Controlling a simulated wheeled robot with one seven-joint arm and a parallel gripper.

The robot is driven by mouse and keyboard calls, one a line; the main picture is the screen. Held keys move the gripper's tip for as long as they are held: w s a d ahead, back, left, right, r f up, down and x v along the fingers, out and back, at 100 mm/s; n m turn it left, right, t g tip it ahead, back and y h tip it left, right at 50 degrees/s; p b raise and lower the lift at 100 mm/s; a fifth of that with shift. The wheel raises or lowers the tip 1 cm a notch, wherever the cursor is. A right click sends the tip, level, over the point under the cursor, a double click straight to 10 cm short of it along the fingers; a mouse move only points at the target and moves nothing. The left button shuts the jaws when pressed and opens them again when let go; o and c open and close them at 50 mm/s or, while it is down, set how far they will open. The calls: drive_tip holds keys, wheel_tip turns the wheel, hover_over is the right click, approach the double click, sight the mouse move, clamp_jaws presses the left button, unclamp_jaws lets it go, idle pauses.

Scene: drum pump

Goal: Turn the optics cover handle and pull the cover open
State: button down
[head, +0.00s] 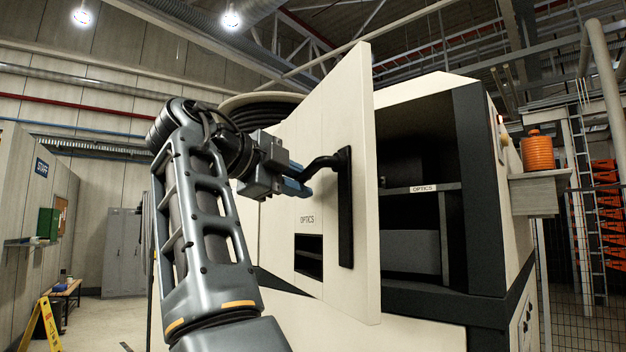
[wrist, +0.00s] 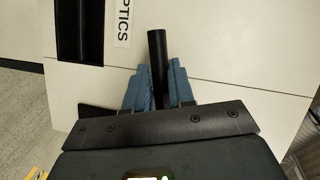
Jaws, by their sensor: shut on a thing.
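The cream optics cover (head: 345,120) stands swung open on the machine in the head view, with the dark compartment (head: 415,235) showing to its right. An "OPTICS" label is on the cover. The black handle (head: 322,163) sits on a dark upright backplate on the cover's face. My gripper (head: 298,184) is at the handle's lever, left of the backplate. In the wrist view the blue fingers of my gripper (wrist: 159,88) are shut on the black handle bar (wrist: 157,55), one on each side. The part of the handle between the fingers is partly hidden.
An orange ribbed container (head: 538,152) stands on a ledge at the machine's right side. A ladder (head: 585,180) is further right. A yellow floor sign (head: 42,322) and a bench stand at the lower left. Open floor lies left of my arm.

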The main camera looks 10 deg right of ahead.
drive_tip(key=c, duration=1.1)
unclamp_jaws()
drive_tip(key=b+v, duration=0.1)
drive_tip(key=v, duration=0.6)
drive_tip(key=shift+s+a+b, duration=0.2)
drive_tip(key=shift+a+b, duration=0.1)
drive_tip(key=shift+b, duration=0.05)
